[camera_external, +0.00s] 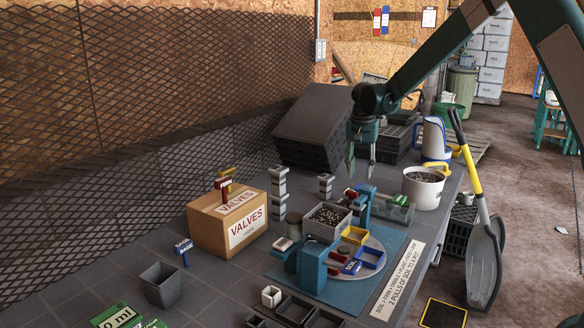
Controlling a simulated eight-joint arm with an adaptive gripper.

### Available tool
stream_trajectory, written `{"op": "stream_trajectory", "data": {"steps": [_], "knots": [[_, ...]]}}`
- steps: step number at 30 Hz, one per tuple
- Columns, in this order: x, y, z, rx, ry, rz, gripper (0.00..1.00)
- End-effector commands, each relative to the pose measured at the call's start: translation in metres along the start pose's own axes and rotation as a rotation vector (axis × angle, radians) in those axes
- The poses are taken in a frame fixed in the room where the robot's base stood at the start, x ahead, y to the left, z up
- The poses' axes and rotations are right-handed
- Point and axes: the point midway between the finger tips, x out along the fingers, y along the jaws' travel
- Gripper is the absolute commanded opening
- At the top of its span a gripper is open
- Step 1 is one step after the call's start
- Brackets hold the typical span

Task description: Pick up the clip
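My gripper (361,168) hangs over the back of the work table with its two fingers pointing down and apart. It is open, and I see nothing between the fingers. Below it stands the blue soil mixer (314,268) with a grey bin of dark soil (328,217). I cannot tell for sure which small part is the clip. Small red, yellow and blue parts lie around the mixer, among them a yellow frame (355,235) and a blue frame (375,257) on the round plate.
A cardboard VALVES box (203,226) with red and yellow valves on top stands left. A white bucket (424,188) and a white-blue jug (433,138) stand right. A dark stack (312,125) is behind. A shovel (484,262) leans at the table's right edge.

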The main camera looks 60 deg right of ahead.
Motion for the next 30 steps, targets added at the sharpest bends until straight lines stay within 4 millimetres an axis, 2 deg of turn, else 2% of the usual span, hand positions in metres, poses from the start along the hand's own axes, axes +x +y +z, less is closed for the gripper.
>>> {"op": "stream_trajectory", "data": {"steps": [10,21,30], "knots": [[0.002,0.000,0.000,0.000,0.000,0.000,0.34],[0.026,0.000,0.000,0.000,0.000,0.000,0.34],[0.026,0.000,0.000,0.000,0.000,0.000,0.34]]}}
